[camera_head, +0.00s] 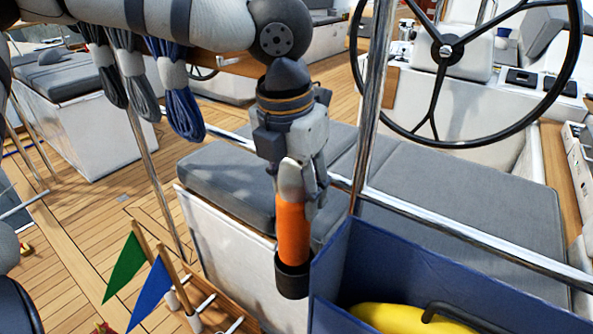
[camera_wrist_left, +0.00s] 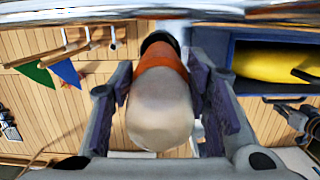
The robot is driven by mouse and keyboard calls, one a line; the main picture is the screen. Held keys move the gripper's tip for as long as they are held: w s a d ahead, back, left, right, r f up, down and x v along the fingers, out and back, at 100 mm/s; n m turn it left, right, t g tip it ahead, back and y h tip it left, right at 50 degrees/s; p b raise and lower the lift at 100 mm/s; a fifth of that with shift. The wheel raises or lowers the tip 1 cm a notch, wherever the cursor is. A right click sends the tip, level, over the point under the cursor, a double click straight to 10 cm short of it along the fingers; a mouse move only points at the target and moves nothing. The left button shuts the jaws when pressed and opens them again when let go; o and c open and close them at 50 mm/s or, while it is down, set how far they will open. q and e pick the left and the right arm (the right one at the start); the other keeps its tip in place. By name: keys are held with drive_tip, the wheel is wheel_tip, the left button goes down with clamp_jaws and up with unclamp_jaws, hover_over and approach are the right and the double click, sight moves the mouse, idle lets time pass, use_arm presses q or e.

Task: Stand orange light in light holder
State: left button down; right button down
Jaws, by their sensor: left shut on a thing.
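The orange light (camera_head: 293,232) has an orange body and a pale rounded top. It stands close to upright in the head view, pale end up. My left gripper (camera_head: 301,190) points down and is shut on its upper part. In the left wrist view the light (camera_wrist_left: 160,100) sits between the two fingers. A black cup (camera_head: 292,279), which looks like the light holder, surrounds the light's lower end beside the blue bin. How deep the light sits in the cup is hidden.
A blue bin (camera_head: 400,262) holding a yellow item (camera_head: 400,318) stands right of the cup. A green flag (camera_head: 126,268) and a blue flag (camera_head: 151,294) stand at lower left. A metal rail (camera_head: 460,250) crosses behind; coiled ropes (camera_head: 178,95) hang at upper left.

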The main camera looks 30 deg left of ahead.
sight(290, 162)
use_arm(q)
drive_tip(key=shift+f, duration=2.65)
drive_tip(key=c, duration=0.8)
unclamp_jaws()
drive_tip(key=r, duration=0.4)
drive_tip(key=s+r, duration=0.1)
drive_tip(key=r, duration=0.3)
drive_tip(key=s+r, duration=0.1)
drive_tip(key=r, duration=0.3)
drive_tip(key=shift+w, duration=0.1)
